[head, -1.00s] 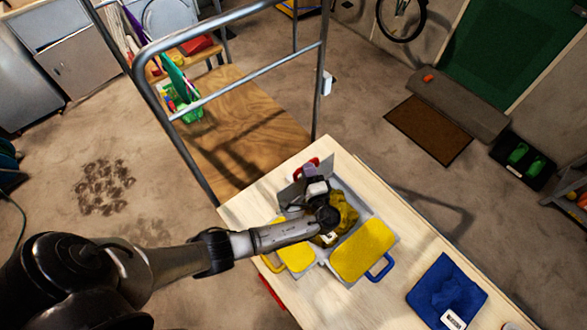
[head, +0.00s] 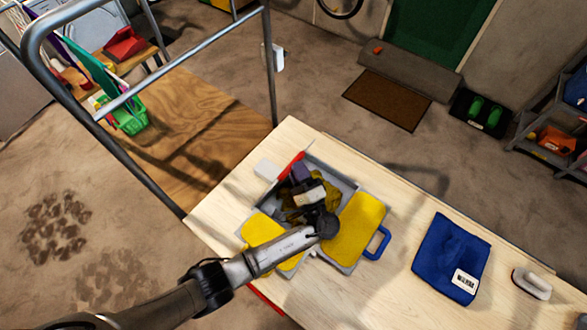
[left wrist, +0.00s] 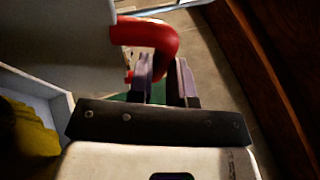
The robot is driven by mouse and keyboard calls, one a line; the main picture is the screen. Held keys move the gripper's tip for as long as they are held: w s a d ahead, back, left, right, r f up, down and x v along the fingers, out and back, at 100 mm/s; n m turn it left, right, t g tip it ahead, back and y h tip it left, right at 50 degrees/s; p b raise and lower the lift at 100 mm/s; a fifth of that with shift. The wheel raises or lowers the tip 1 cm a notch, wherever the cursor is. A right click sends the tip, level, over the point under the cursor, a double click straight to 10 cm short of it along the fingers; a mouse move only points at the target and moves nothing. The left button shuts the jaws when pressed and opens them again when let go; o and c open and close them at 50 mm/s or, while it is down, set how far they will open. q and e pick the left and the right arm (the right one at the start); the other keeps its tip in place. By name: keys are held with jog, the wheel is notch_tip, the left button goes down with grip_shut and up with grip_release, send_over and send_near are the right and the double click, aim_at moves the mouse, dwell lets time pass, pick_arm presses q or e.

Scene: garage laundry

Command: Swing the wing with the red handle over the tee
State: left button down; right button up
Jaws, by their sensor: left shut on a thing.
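The grey folding board (head: 343,181) lies on the wooden table with yellow cloth, the tee (head: 357,222), spread on it. A side wing with a blue handle (head: 378,243) lies flat at the right. The red handle (head: 290,165) shows at the board's far side, beside my left gripper (head: 308,190). In the left wrist view the red handle (left wrist: 152,35) is at the fingers of my left gripper (left wrist: 166,78), which is shut on it. The pale wing panel (left wrist: 55,40) stands raised beside it. My gripper and arm hide part of the tee. My right gripper is not in view.
A folded blue cloth (head: 450,258) and a white iron-like object (head: 532,283) lie to the right on the table (head: 400,200). A small white block (head: 267,170) sits near the red handle. A metal-railed cart (head: 190,150) stands beyond the table's left end.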

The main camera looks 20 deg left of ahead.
pick_arm(q)
jog(key=shift+f, duration=0.3)
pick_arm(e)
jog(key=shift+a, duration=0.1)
pick_arm(q)
jog(key=c, duration=1.3)
grip_release()
jog(key=shift+r, duration=0.1)
jog(key=shift+c, duration=0.2)
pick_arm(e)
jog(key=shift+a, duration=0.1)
pick_arm(q)
jog(key=shift+s, duration=0.1)
pick_arm(e)
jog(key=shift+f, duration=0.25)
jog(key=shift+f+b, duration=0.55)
jog(key=shift+b, duration=0.15)
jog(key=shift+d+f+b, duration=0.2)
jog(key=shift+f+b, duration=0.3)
jog(key=shift+b, duration=0.05)
pick_arm(q)
jog(key=s+d+f, duration=0.1)
jog(key=s+d, duration=0.8)
jog(key=d, duration=0.2)
jog(key=shift+s+f, duration=0.15)
jog(key=shift+s, duration=0.05)
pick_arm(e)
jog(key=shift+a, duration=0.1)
pick_arm(q)
jog(key=shift+d, duration=0.1)
